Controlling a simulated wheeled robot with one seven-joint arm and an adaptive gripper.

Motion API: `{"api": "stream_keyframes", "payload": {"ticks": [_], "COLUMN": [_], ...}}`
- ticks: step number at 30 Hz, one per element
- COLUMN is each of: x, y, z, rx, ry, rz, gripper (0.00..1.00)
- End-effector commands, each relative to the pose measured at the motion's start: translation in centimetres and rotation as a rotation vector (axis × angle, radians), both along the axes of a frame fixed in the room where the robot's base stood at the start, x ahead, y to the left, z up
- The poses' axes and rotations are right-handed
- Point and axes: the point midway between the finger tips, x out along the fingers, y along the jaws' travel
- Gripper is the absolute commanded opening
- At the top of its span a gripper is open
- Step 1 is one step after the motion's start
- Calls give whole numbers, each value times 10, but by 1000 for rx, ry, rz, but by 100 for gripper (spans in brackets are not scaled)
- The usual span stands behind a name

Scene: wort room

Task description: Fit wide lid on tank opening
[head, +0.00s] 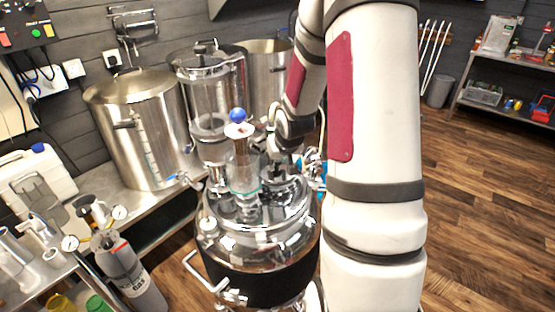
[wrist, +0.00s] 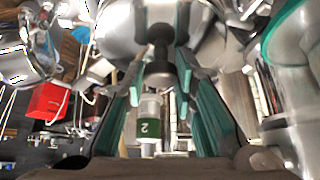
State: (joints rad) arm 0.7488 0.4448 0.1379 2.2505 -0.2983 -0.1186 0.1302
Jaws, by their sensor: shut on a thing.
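The steel tank (head: 262,272) with a black band stands at the lower middle of the head view. Its domed top is shiny and crowded with fittings. In the wrist view, the teal-padded fingers of my gripper (wrist: 160,62) are closed around the black knob (wrist: 159,72) of a shiny steel lid (wrist: 120,28). In the head view, my gripper (head: 284,162) is over the tank top, partly hidden by the glass column. The lid's rim and the tank opening cannot be made out clearly, so I cannot tell whether they touch.
A clear glass column (head: 243,172) with a blue ball stopper (head: 238,115) rises from the tank top close to my gripper. A steel pot (head: 150,150) and a glass-walled vessel (head: 207,90) stand behind left. A gas bottle (head: 130,268) is at lower left. Wooden floor is clear at right.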

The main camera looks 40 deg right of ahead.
Motion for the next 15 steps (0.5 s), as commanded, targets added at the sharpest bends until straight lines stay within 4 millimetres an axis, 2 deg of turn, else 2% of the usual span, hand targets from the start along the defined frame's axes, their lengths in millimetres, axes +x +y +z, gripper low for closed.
{"api": "stream_keyframes", "payload": {"ticks": [11,12,15], "x": [1,1,0], "y": [0,0,0], "z": [-6,-6,-6], "rx": [-1,-1,-1], "ry": [-2,-2,-2], "rz": [1,1,0], "gripper": [0,33,33]}}
